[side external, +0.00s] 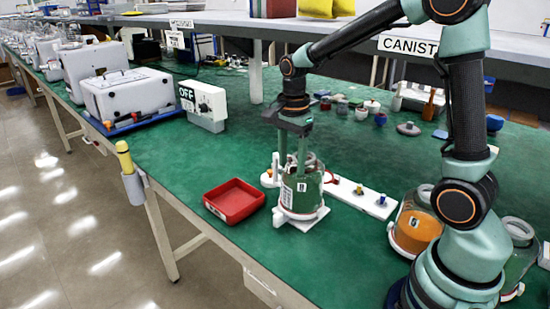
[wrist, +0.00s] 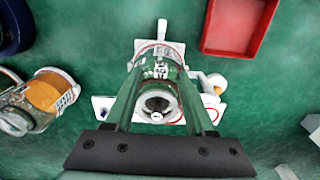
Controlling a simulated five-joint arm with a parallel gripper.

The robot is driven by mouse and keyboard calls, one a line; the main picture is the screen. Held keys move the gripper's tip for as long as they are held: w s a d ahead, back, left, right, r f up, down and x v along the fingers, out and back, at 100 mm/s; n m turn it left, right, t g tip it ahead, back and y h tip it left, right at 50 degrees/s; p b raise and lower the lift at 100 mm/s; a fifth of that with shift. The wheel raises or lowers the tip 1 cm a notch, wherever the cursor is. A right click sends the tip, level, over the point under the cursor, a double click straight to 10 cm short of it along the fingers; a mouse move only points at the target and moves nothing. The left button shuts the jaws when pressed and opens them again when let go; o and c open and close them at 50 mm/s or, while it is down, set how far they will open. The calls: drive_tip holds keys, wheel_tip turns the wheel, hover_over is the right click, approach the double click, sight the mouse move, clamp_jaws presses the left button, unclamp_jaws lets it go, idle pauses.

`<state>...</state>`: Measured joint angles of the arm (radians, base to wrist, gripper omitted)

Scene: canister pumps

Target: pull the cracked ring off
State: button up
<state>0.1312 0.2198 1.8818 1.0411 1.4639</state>
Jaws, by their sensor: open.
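In the wrist view my gripper (wrist: 160,72) has one finger on each side of the canister (wrist: 160,70), and a pale round fitting (wrist: 157,104) shows between the fingers. A thin reddish ring line shows around the canister's far end in the wrist view. I cannot make out a crack, nor whether the fingers touch anything.
An empty red tray (side external: 234,201) sits left of the canister. A white strip with small coloured fittings (side external: 362,193) lies to the right. An orange-filled canister (side external: 414,228) stands near my base. A box marked OFF (side external: 204,103) and several small parts stand farther back.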

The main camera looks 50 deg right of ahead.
sight(292, 164)
drive_tip(key=shift+f, duration=0.2)
drive_tip(key=shift+c, duration=0.3)
clamp_jaws()
drive_tip(key=shift+r, duration=2.25)
idle(1.3)
drive_tip(key=shift+r, duration=0.35)
drive_tip(key=shift+r, duration=2.7)
